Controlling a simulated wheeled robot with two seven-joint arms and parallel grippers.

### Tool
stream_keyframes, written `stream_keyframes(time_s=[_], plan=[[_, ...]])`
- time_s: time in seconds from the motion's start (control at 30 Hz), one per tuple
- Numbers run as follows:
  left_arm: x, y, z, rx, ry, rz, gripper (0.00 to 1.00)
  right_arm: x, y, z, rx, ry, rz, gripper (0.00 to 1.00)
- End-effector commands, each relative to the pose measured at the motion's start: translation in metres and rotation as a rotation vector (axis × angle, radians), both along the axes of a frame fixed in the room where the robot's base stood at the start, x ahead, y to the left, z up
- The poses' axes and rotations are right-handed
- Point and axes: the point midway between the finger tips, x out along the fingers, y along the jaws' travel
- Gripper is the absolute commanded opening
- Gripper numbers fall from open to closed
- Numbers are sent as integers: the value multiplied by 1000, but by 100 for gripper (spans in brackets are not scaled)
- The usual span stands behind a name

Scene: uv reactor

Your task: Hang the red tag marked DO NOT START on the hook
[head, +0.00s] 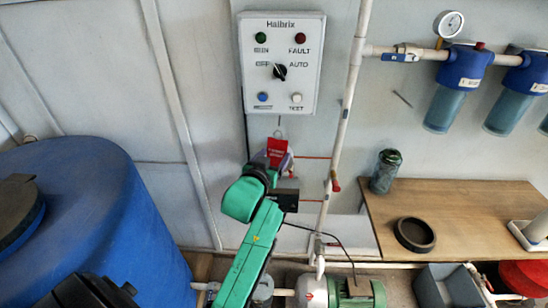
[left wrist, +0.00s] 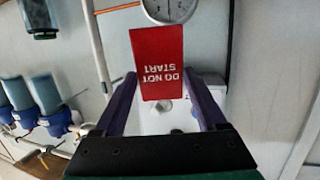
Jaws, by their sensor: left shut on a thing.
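The red tag (head: 278,147) is held upright in my left gripper (head: 272,162), just below the control box in the head view. In the left wrist view the tag (left wrist: 158,62) shows its white DO NOT START lettering upside down, between the two purple fingers of the left gripper (left wrist: 165,85). The fingers are shut on it. A thin loop shows above the tag in the head view. A small thin dark peg (head: 402,98) sticks out of the wall right of the white pipe; it may be the hook, but its shape is too small to tell. My right gripper is not in view.
The white control box (head: 280,62) with knob and lamps is just above the tag. A white vertical pipe (head: 346,115) stands between the tag and the peg. Blue filters (head: 455,85) hang at right. A gauge (left wrist: 170,8) is beside the tag. A wooden bench (head: 470,200) holds a jar (head: 385,171).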

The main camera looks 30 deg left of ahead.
Motion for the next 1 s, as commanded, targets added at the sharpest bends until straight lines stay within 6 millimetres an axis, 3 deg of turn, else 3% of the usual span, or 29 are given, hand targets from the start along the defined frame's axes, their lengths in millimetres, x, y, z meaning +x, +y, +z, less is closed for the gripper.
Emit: stream_keyframes(time_s=[1.0], plan=[[69,33,-7,0,0,0,21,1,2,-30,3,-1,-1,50]])
